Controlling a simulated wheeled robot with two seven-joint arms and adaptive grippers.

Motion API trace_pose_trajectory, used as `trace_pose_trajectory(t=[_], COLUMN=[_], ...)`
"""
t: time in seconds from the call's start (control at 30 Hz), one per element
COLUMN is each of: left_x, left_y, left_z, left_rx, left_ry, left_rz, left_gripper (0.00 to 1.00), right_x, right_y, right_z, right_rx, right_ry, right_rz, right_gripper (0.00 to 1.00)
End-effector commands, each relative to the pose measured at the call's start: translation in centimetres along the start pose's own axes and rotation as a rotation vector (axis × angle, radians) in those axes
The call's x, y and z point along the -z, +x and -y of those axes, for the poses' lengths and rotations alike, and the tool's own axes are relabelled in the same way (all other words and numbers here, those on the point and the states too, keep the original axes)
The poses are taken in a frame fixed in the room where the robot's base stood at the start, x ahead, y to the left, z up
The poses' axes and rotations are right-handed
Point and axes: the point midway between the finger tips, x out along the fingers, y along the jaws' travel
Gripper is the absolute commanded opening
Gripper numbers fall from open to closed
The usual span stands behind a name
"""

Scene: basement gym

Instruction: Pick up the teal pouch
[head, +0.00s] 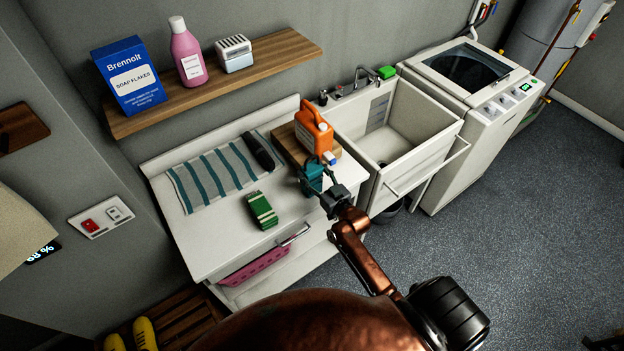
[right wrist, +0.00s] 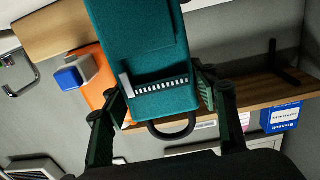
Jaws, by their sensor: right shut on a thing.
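The teal pouch (head: 311,177) is at the right part of the white counter, just in front of the wooden board. My right gripper (head: 322,180) is shut on it and covers part of it. In the right wrist view the pouch (right wrist: 140,45) sits between the two fingers of my right gripper (right wrist: 162,98), with a zip strip and a dark loop handle toward the palm. I cannot tell whether the pouch is clear of the counter. My left gripper is not in view.
An orange jug (head: 314,132) stands on the wooden board (head: 283,144) close behind the pouch. A green-and-cream block (head: 262,210), a striped towel (head: 215,174) and a dark object (head: 259,151) lie to the left. The sink (head: 412,125) is at right.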

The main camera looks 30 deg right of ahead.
Motion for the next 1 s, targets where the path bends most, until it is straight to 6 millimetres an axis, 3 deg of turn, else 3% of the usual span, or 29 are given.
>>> trace_pose_trajectory(t=[0.37, 0.6, 0.87, 1.0], left_x=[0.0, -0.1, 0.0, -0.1], left_y=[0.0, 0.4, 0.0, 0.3], left_z=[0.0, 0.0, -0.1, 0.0], left_rx=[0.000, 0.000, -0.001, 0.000], left_ry=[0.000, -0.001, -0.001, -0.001], left_rz=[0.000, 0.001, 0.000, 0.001], left_gripper=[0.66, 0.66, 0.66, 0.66], right_x=[0.4, 3.5, 9.5, 10.6], right_y=[0.0, 0.1, -3.4, -5.7], right_z=[0.0, 0.1, 4.0, 6.6], right_rx=[0.000, 0.000, 0.000, -0.001], right_ry=[0.000, -0.001, 0.003, 0.005], right_rz=[-0.003, -0.008, -0.008, -0.002], right_gripper=[0.25, 0.25, 0.25, 0.25])
